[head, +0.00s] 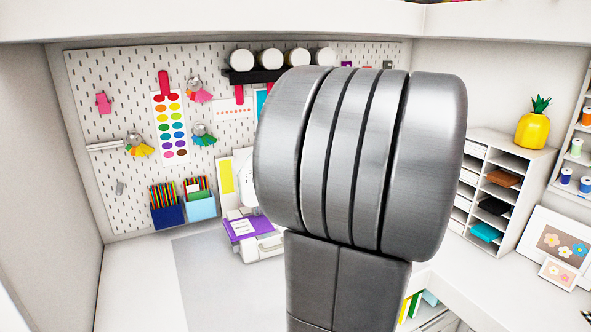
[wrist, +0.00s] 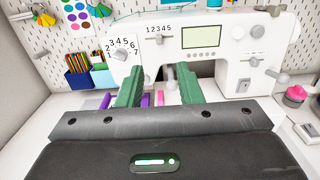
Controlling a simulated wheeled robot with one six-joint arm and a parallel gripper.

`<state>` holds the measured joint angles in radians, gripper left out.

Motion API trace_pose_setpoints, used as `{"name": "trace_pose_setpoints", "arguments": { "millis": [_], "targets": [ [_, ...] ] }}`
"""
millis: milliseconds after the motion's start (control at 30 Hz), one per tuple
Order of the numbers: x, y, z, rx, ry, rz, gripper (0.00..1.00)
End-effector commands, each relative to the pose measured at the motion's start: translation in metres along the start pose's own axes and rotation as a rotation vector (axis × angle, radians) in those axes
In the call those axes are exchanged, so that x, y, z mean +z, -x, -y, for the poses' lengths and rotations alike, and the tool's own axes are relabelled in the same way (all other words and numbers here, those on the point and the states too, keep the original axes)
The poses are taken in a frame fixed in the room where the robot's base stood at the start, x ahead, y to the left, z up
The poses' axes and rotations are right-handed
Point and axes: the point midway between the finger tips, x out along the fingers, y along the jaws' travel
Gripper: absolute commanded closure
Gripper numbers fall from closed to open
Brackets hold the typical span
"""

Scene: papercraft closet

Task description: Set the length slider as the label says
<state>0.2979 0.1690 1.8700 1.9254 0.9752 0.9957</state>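A white sewing machine (wrist: 212,62) fills the upper middle and right of the wrist view. A small slider (wrist: 159,40) sits on its front under the numbers 1 to 5. Its knob looks near the middle, but it is too small to read exactly. A round dial (wrist: 122,52) with numbers is left of it. My gripper (wrist: 158,82) is open and empty, its two green fingers apart in front of the machine, below the slider. In the head view my arm hides most of the machine. A small white label (head: 242,227) shows on a purple and white object; its text is unreadable.
Pencil holders (head: 168,207) stand against the pegboard (head: 120,80) at the left. A white shelf unit (head: 503,170) stands at the right, with picture frames (head: 552,240) beside it. The table front left (head: 140,290) is clear.

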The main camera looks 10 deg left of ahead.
Motion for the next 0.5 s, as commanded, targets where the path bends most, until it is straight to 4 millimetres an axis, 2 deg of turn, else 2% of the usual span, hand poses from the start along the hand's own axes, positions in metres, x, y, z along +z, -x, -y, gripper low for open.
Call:
{"name": "trace_pose_setpoints", "arguments": {
  "millis": [167,500],
  "targets": [
    [0.0,-0.026,-0.002,0.004,-0.001,-0.003,0.67],
    [0.001,-0.093,-0.002,0.005,0.002,-0.004,0.67]
  ]
}}
